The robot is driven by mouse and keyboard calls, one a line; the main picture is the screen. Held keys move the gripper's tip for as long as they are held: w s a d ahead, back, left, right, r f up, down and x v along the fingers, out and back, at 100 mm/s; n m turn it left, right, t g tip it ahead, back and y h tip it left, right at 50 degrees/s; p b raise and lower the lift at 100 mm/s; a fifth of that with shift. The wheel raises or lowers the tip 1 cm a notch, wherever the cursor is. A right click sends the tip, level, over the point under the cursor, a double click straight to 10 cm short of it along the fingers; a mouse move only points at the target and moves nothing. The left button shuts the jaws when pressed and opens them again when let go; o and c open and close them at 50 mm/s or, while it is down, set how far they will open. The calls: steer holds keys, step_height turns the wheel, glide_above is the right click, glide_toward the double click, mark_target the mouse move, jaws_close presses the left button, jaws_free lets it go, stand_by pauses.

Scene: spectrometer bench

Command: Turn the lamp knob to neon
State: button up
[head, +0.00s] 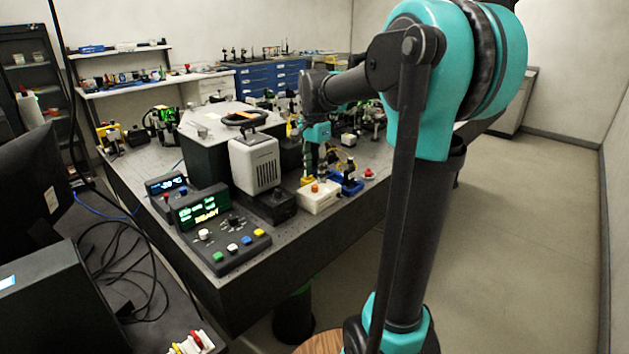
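My arm reaches over the optical bench (330,235) from the right. My gripper (310,172) points down at its far end, close above or behind a small white box (318,198) with an orange top piece. I cannot tell whether it touches anything, and its fingers are too small to tell open from shut. A light grey vented housing (255,163) stands left of it on a dark base. I cannot make out which part is the lamp knob, and no neon label is readable. A control panel (225,250) at the front has a pale round knob (204,235) and coloured buttons.
A small display unit (167,190) stands left of the panel. A blue tray (346,184) and a red button (369,173) lie right of the white box. Cables (125,265) and a monitor (35,185) fill the left. The floor (530,240) at right is clear.

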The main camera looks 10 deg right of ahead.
mark_target(314, 186)
step_height(314, 186, up, 8)
steer(key=shift+r, duration=0.15)
stand_by(0.4)
